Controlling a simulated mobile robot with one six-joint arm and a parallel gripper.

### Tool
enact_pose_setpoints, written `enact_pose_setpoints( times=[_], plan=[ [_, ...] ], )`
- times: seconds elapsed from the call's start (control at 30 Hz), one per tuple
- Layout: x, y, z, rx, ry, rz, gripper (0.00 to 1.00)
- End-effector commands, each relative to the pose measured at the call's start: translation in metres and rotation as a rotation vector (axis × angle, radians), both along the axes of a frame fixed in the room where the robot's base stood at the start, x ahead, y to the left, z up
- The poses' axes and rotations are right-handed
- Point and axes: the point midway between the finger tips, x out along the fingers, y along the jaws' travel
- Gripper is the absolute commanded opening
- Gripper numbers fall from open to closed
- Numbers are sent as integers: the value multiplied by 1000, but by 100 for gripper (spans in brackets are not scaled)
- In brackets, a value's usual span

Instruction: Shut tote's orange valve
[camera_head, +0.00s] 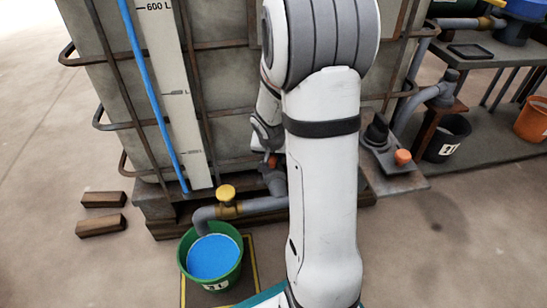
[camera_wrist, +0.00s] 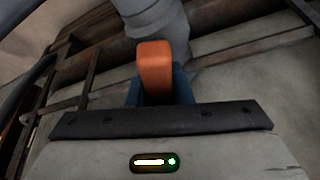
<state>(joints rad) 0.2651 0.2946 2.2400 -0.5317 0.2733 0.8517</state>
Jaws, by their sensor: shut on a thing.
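The tote (camera_head: 235,95) is a large pale tank in a rusty metal cage, with a white level scale (camera_head: 178,80) and a blue sight tube on its front. The tote's orange valve handle (camera_wrist: 155,65) stands in the middle of the wrist view, in front of a grey pipe (camera_wrist: 157,20). My gripper (camera_wrist: 158,90) is shut on this handle, with its blue jaws on either side. In the head view my gripper (camera_head: 265,138) is mostly hidden behind my arm, and only a small orange-red bit of the handle (camera_head: 272,160) shows low on the tote.
A grey outlet pipe with a yellow knob (camera_head: 226,194) leads to a green bucket (camera_head: 184,262) holding blue liquid. Two wooden blocks (camera_head: 102,212) lie on the floor at left. An orange button (camera_head: 402,157), a black bucket (camera_head: 447,140) and a bench stand at right. Floor at left is open.

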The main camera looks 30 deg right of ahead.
Motion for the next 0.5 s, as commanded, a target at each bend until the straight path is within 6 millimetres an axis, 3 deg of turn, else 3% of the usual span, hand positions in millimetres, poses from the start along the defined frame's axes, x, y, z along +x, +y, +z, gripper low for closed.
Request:
enact_pose_setpoints(
  times=[0.5],
  plan=[
    [-2,-1,-1,0,1,-401,0]
  ],
)
